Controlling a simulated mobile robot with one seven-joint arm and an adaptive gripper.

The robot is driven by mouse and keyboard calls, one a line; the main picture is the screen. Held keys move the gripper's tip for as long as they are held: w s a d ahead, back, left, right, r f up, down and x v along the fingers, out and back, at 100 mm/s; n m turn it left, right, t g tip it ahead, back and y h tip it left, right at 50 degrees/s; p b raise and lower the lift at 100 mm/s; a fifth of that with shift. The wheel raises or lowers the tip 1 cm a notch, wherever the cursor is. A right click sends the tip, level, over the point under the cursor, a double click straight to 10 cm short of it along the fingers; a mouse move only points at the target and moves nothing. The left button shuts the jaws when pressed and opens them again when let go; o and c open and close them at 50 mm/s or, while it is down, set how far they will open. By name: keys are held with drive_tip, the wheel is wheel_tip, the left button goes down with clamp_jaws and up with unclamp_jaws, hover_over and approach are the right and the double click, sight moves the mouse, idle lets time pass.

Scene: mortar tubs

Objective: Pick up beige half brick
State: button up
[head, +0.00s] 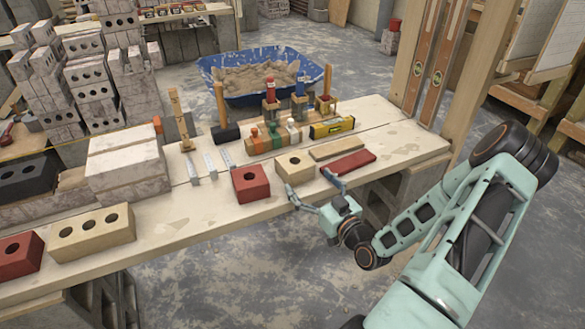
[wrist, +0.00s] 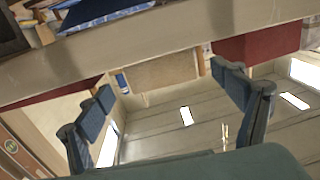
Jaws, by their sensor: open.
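The beige half brick (head: 295,167), a block with one round hole in its top, sits on the pale bench top between a red half brick and a flat red slab. My gripper (head: 315,189) is open and empty at the front edge of the bench, in front of the half brick and apart from it. In the wrist view, the open fingers (wrist: 165,84) frame a tan face that appears to be the half brick (wrist: 160,73). That view looks upside down, with the bench edge at the top. The brick's back is hidden.
The red half brick (head: 250,183) stands close on the left, the red slab (head: 348,163) on the right. A thin beige slab (head: 337,149) and a yellow level (head: 332,127) lie behind. A three-hole beige brick (head: 92,231) is far left. Free room lies before the bench.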

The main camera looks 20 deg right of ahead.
sight(295, 160)
drive_tip(key=w, duration=0.3)
drive_tip(key=shift+a, duration=0.2)
drive_tip(key=w, duration=0.1)
drive_tip(key=w+b, duration=0.1)
drive_tip(key=w, duration=0.3)
drive_tip(key=shift+a+r, duration=0.3)
drive_tip(key=shift+r, duration=0.1)
drive_tip(key=c, duration=2)
drive_tip(key=shift+r, duration=0.15)
drive_tip(key=shift+c, duration=0.3)
